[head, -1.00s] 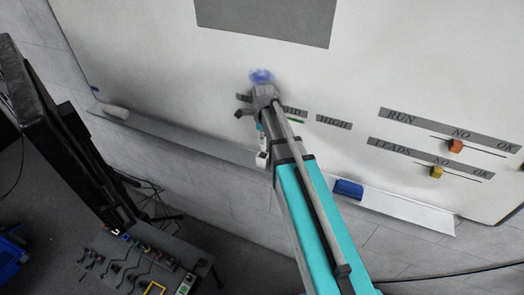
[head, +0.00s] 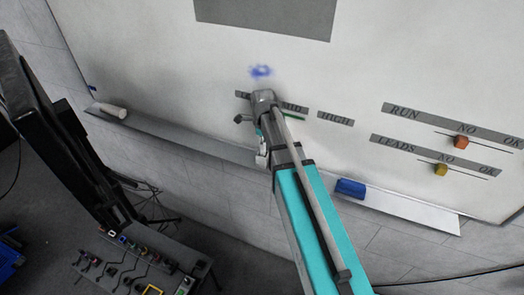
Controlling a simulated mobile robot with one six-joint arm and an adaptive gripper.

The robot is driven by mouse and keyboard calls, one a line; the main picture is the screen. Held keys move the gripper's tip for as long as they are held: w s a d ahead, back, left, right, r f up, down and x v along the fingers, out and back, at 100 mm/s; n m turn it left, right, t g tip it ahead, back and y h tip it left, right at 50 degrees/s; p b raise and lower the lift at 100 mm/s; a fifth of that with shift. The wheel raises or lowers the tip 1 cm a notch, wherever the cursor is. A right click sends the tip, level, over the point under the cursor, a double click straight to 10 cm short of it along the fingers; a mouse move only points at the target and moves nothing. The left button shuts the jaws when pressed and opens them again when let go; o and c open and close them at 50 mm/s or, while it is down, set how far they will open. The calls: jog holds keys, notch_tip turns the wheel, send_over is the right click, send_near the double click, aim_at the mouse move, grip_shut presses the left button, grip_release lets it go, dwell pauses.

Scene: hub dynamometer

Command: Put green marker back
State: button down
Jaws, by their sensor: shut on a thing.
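My gripper (head: 258,116) is in front of the whiteboard (head: 420,60), just below a blue smudge. It is seen from behind, and the wrist hides most of its fingers. It is shut on the green marker, which is largely hidden; a small dark piece sticks out to its left, and I cannot tell whether this is a finger or the marker's end. A thin green stroke (head: 295,117) shows right of the wrist, under the partly covered label MID. The marker tray (head: 190,144) runs along the board's lower edge, below the gripper.
A blue eraser (head: 350,188) sits on the tray at the right, and a white cylinder (head: 112,110) lies at its left end. Orange (head: 461,142) and yellow (head: 441,169) sliders are on the board. A dark monitor (head: 60,125) stands at left, above a control panel (head: 140,268).

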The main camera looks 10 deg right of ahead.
jog(key=shift+f+b, duration=1.25)
jog(key=shift+f, duration=0.35)
jog(key=c, duration=0.5)
grip_release()
notch_tip(320, 180, up, 12)
jog(key=p, duration=1.2)
jog(key=shift+s, duration=0.1)
